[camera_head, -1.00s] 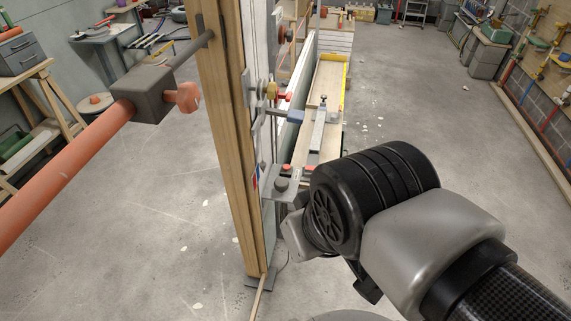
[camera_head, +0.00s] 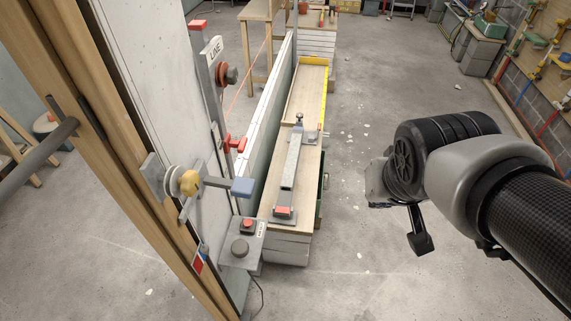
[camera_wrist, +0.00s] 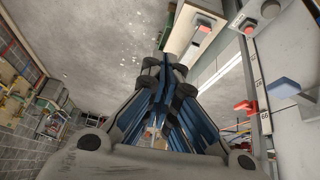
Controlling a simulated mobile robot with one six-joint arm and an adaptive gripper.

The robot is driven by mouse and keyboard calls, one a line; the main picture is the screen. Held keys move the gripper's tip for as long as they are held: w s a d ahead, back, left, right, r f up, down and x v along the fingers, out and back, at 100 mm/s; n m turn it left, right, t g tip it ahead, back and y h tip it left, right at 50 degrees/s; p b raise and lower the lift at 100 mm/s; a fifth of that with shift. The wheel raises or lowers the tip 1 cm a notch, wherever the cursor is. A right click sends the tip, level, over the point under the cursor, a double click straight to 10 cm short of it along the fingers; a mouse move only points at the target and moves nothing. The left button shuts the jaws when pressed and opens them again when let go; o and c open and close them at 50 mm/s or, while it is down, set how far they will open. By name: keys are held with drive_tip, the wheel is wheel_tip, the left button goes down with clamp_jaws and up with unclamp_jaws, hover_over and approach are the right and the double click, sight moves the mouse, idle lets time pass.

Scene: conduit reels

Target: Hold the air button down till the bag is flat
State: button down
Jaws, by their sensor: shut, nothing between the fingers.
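A small grey bracket (camera_head: 241,262) on the side of the upright white board carries a red button (camera_head: 248,223) and a dark grey round button (camera_head: 240,246). The bracket's label is too small to read, so I cannot tell which one is the air button. In the wrist view the red button (camera_wrist: 249,27) and the grey button (camera_wrist: 270,9) show at the upper right. My gripper (camera_wrist: 164,64) is shut and empty, with its blue-grey fingers together, apart from both buttons. In the head view my wrist is well right of the bracket. No bag can be made out.
A wooden post (camera_head: 110,120) stands close at left. The floor between bench and arm is clear.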

drive_tip(key=w+a+f+t+p, duration=0.1)
drive_tip(key=w+a+f+p, duration=0.15)
drive_tip(key=w, duration=1.15)
drive_tip(key=w+a+f+n+y+p, duration=0.2)
drive_tip(key=w+a+f+y, duration=0.1)
drive_tip(key=w+a+f, duration=0.5)
drive_tip(key=n+g+y+p, duration=0.1)
drive_tip(key=g+y+p, duration=0.1)
drive_tip(key=y+p, duration=0.3)
hover_over(250, 221)
drive_tip(key=b, duration=0.1)
wheel_tip(250, 221, down, 19)
drive_tip(key=shift+r+y, duration=0.2)
drive_tip(key=shift+y, duration=0.2)
drive_tip(key=shift+w+a, duration=0.1)
wheel_tip(250, 221, down, 9)
drive_tip(key=b, duration=0.7)
drive_tip(key=shift+r, duration=0.1)
